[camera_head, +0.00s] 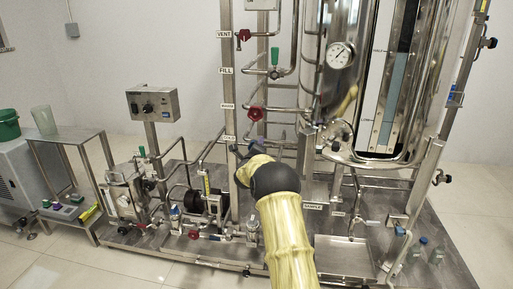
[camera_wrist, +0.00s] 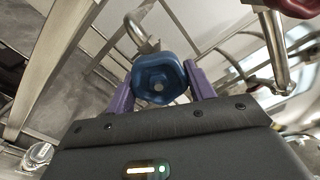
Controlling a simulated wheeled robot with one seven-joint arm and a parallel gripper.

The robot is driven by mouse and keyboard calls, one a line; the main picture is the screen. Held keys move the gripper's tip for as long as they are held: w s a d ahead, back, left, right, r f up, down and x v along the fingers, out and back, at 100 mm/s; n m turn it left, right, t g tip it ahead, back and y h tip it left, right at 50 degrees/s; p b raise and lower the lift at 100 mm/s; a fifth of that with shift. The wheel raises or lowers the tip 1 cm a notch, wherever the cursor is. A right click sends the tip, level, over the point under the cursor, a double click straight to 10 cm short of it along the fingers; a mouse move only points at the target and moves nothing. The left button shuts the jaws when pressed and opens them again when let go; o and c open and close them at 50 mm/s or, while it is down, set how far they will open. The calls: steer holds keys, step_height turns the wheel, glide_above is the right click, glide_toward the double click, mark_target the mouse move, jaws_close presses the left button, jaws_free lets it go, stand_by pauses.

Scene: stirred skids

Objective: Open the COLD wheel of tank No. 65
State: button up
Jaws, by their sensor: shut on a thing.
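The blue COLD wheel (camera_wrist: 158,75) sits on its pipe in the middle of the wrist view. My gripper (camera_wrist: 160,90) has its two purple fingers on either side of the wheel and is shut on it. In the head view my gripper (camera_head: 257,142) is just right of the COLD label (camera_head: 229,138) on the steel post, and my yellow arm reaches up to it. The wheel is mostly hidden there. The steel tank (camera_head: 352,25) stands behind to the right. I cannot read a tank number.
Red wheels (camera_head: 255,113) and (camera_head: 243,35) and a green handle (camera_head: 275,57) are on the pipes above. Pipes and the post (camera_head: 226,90) crowd the gripper. A side table (camera_head: 68,135) stands at the left. Open floor (camera_head: 120,270) lies in front.

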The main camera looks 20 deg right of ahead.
steer(key=n, duration=0.2)
steer(key=n+p, duration=0.1)
steer(key=n, duration=0.1)
steer(key=n+p, duration=0.1)
steer(key=shift+a+r+n, duration=0.1)
steer(key=shift+r+n, duration=0.15)
steer(key=shift+n, duration=0.15)
steer(key=n+p, duration=0.2)
steer(key=n, duration=0.2)
steer(key=shift+p, duration=0.3)
steer(key=n+p, duration=0.3)
steer(key=n, duration=0.3)
steer(key=shift+w+a+r+n, duration=0.1)
steer(key=shift+n, duration=0.3)
steer(key=shift+n+p, duration=0.8)
steer(key=shift+n, duration=1.4)
steer(key=o, duration=1)
steer(key=shift+c, duration=0.2)
steer(key=p+v, duration=0.2)
steer(key=v, duration=1.5)
steer(key=shift+a, duration=0.2)
